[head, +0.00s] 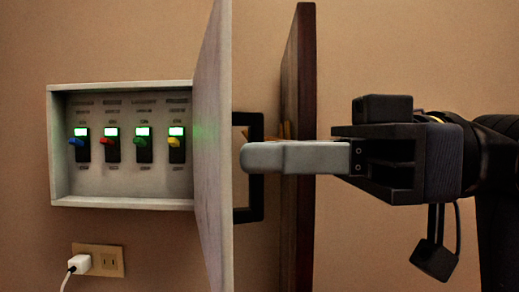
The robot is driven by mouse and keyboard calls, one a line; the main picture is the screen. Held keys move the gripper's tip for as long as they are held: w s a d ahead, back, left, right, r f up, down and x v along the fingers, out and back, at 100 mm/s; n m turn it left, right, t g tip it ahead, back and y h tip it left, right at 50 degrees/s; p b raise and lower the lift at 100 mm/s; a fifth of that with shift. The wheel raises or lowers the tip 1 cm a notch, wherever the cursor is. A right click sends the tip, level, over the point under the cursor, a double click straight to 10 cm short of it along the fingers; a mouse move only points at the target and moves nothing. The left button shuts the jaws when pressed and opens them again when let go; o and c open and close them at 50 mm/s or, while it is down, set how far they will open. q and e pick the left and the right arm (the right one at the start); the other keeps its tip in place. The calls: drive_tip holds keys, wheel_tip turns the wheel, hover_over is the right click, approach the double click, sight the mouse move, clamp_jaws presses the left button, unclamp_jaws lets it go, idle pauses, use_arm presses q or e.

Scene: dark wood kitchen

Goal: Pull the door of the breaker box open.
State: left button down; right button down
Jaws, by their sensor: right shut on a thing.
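The grey breaker box (120,203) is on the wall at the left, its inside open to view. It holds a row of several switches with blue, red, green and yellow levers under lit green windows. Its door (213,150) stands swung out from the box's right edge, seen nearly edge-on. A black handle (256,205) is on the door's right-hand, outer face. My right gripper (249,157) comes in from the right and is shut on the handle; its near finger hides the handle's middle. My left gripper is not in view.
A dark wood panel (298,80), seen edge-on, stands right of the door, behind my right gripper's finger. A small yellowish thing behind it is mostly hidden. A wall outlet (109,262) with a white plug (80,263) and cord is below the box.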

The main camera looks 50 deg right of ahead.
drive_tip(key=shift+w+d, duration=0.15)
drive_tip(key=c, duration=1.9)
unclamp_jaws()
drive_tip(key=o, duration=0.4)
drive_tip(key=shift+w+d, duration=0.1)
drive_tip(key=shift+w, duration=0.1)
drive_tip(key=shift+s, duration=0.1)
drive_tip(key=v, duration=0.7)
drive_tip(key=shift+s+d+p, duration=0.15)
drive_tip(key=shift+s+p, duration=0.2)
